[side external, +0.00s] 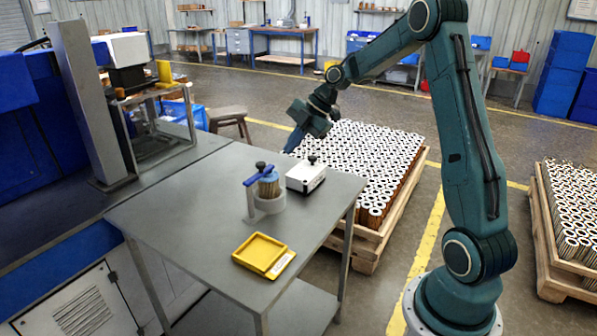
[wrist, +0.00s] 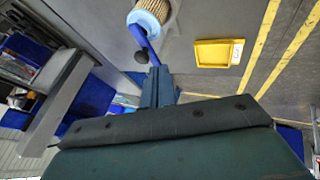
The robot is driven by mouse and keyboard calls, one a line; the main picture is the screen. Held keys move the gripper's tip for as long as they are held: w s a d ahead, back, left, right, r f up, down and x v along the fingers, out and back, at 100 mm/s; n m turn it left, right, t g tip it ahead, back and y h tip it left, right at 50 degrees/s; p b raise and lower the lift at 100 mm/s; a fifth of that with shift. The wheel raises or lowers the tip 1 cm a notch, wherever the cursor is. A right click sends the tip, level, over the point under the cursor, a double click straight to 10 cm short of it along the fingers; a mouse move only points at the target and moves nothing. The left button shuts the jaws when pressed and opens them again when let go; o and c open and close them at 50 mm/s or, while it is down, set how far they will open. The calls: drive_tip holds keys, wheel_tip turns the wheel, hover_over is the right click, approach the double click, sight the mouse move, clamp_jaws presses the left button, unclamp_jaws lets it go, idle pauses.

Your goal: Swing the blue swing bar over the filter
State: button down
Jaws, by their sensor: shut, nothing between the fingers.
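The pleated filter (side external: 270,186) with its blue top stands upright in a grey round holder (side external: 270,204) on the table. It also shows at the top of the wrist view (wrist: 157,10), partly cut off. The blue swing bar (side external: 253,179) is at the filter's top, to its left in the side view, near a grey post. In the wrist view the bar (wrist: 146,44) runs from the filter's rim toward my fingers; how far it overlaps the filter I cannot tell. My gripper (side external: 290,148) is shut and empty, behind the table and above it; its fingers show in the wrist view (wrist: 157,72).
A white box (side external: 307,178) with a black knob stands right of the filter. A yellow tray (side external: 263,252) lies nearer the front. A pallet of cylinders (side external: 368,232) stands beyond the table. The table's left part is bare.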

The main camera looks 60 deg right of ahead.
drive_tip(key=v, duration=0.6)
drive_tip(key=shift+w+d, duration=0.2)
drive_tip(key=shift+a+r, duration=0.1)
drive_tip(key=s+a+r+m+h, duration=0.1)
drive_tip(key=s+a+r+m, duration=0.3)
drive_tip(key=a, duration=0.4)
drive_tip(key=s+a+r+m+h, duration=0.1)
drive_tip(key=s+a+r+m, duration=0.3)
drive_tip(key=a, duration=0.4)
drive_tip(key=s+a+f+m, duration=0.1)
drive_tip(key=s+m, duration=0.2)
drive_tip(key=s, duration=0.3)
drive_tip(key=s+a+f+m+h, duration=0.1)
drive_tip(key=s+a+m, duration=0.1)
drive_tip(key=s, duration=0.3)
drive_tip(key=s+a+f+m+h, duration=0.1)
drive_tip(key=s+f+m, duration=0.1)
drive_tip(key=s+m, duration=0.2)
drive_tip(key=s, duration=0.2)
drive_tip(key=shift+s+a, duration=0.35)
drive_tip(key=shift+a, duration=0.05)
drive_tip(key=c, duration=2.2)
unclamp_jaws()
drive_tip(key=shift+f, duration=0.1)
